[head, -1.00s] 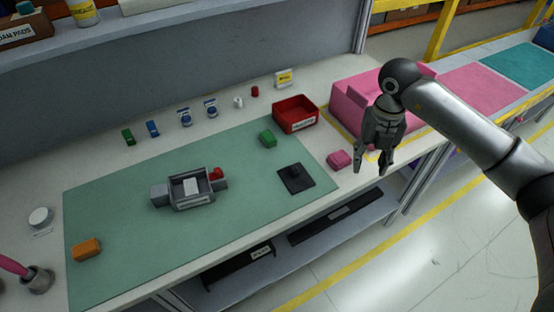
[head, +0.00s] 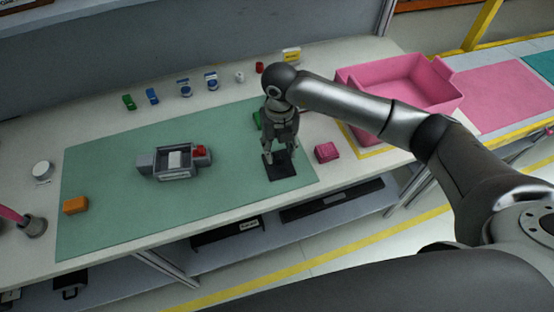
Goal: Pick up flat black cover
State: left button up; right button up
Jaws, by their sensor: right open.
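The flat black cover (head: 281,171) lies on the right part of the green mat (head: 110,205). My right gripper (head: 281,158) points down just over the cover, and its fingers hide the cover's middle and its raised knob. The fingers are apart, one on each side. I cannot tell whether they touch the cover. My left gripper does not show.
A grey module housing (head: 175,173) with a red part (head: 199,151) sits mid-mat. A pink block (head: 327,151) is right of the cover. An orange block (head: 76,205) lies at the mat's left end. A large pink bin (head: 440,75) stands at the right.

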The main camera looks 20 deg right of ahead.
aim_at(278, 158)
jog(key=shift+d+f+p, duration=0.1)
jog(key=shift+f+p, duration=0.3)
jog(key=shift+f, duration=0.2)
jog(key=f, duration=0.1)
jog(key=f+p, duration=0.1)
jog(key=f, duration=0.1)
jog(key=shift+w+f, duration=0.15)
jog(key=shift+w, duration=0.15)
jog(key=shift+f, duration=0.5)
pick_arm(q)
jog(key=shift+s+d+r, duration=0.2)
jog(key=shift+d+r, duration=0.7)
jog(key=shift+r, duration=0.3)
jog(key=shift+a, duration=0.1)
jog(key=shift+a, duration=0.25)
pick_arm(e)
grip_shut()
